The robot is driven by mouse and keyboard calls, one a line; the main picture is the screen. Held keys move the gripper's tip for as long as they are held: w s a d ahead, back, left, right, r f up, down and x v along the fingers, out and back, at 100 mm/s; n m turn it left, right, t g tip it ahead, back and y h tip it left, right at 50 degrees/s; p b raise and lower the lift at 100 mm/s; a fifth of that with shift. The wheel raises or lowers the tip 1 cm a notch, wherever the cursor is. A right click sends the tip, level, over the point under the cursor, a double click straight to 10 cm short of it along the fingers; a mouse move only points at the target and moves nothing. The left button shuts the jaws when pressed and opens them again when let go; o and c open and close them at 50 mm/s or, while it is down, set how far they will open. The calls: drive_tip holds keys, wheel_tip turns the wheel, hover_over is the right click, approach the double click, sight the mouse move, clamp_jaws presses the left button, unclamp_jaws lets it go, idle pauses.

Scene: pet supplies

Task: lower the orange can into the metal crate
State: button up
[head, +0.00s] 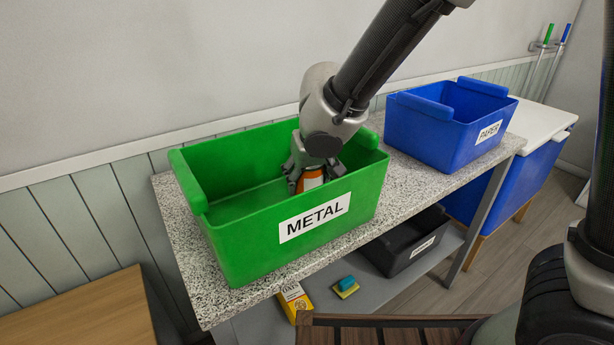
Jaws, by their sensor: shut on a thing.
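The metal crate (232,252) is a green bin with a white "METAL" label, standing on a speckled stone-topped bench. My gripper (312,179) reaches down inside its right half and is shut on the orange can (310,182). The can shows orange with a pale band between the fingers. Its lower part is hidden behind the crate's front wall, so I cannot tell whether it touches the crate floor. The left part of the crate floor looks empty.
A blue "PAPER" bin (430,138) stands on the bench (185,245) to the right of the crate. A dark bin (398,262), a yellow box (293,299) and a sponge (346,289) are on the lower shelf. A wooden table (85,318) is at lower left.

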drive_tip(key=shift+f, duration=0.8)
idle(0.4)
drive_tip(key=o, duration=1.2)
